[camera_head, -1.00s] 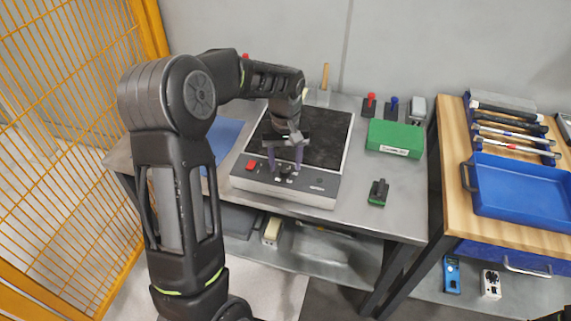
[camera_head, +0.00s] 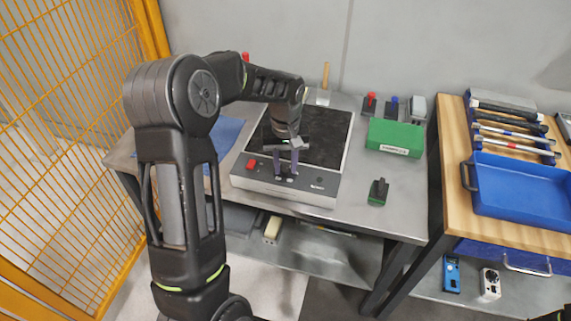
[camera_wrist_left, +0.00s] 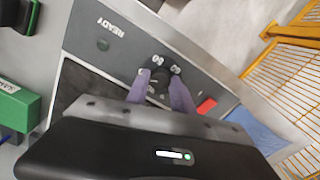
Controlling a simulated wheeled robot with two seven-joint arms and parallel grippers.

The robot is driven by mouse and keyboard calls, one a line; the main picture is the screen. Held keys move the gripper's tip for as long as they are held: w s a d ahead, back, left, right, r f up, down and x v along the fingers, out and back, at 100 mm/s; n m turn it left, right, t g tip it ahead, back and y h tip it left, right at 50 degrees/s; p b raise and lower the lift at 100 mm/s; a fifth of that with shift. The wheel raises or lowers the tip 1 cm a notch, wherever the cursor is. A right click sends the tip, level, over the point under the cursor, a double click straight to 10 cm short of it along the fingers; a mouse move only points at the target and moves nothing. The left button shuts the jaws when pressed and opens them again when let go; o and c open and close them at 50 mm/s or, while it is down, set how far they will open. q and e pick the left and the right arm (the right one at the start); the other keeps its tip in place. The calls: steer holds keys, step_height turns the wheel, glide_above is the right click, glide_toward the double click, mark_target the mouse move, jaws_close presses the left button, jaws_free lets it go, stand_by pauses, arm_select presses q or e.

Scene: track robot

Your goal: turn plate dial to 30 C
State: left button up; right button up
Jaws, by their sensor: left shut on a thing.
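The hot plate (camera_head: 329,189) is a light grey box with a black top plate (camera_head: 325,142), standing on the grey bench. Its front panel carries a red switch (camera_head: 251,164) at the left and a small round indicator at the right. My left gripper (camera_head: 286,174) points down at the middle of the panel, its purple fingers shut on the black dial. In the left wrist view the dial (camera_wrist_left: 160,75) sits between the two fingertips (camera_wrist_left: 160,82), with white numbers beside it. The word READY (camera_wrist_left: 110,27) is on the panel. Where the dial's pointer stands cannot be made out.
A green box (camera_head: 396,133) and a small green-and-black block (camera_head: 378,192) lie right of the hot plate. Red- and blue-topped items stand behind. A blue tray (camera_head: 520,188) is on the wooden table at right. A yellow mesh fence (camera_head: 70,130) stands left.

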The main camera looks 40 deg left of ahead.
arm_select(q)
jaws_close()
steer(key=shift+n, duration=0.4)
steer(key=shift+n+b, duration=0.35)
steer(key=shift+n, duration=0.55)
steer(key=n, duration=0.8)
steer(key=shift+r+n, duration=0.1)
steer(key=shift+n, duration=0.3)
steer(key=shift+n+p, duration=0.45)
steer(key=shift+n, duration=0.85)
steer(key=o, duration=1)
jaws_free()
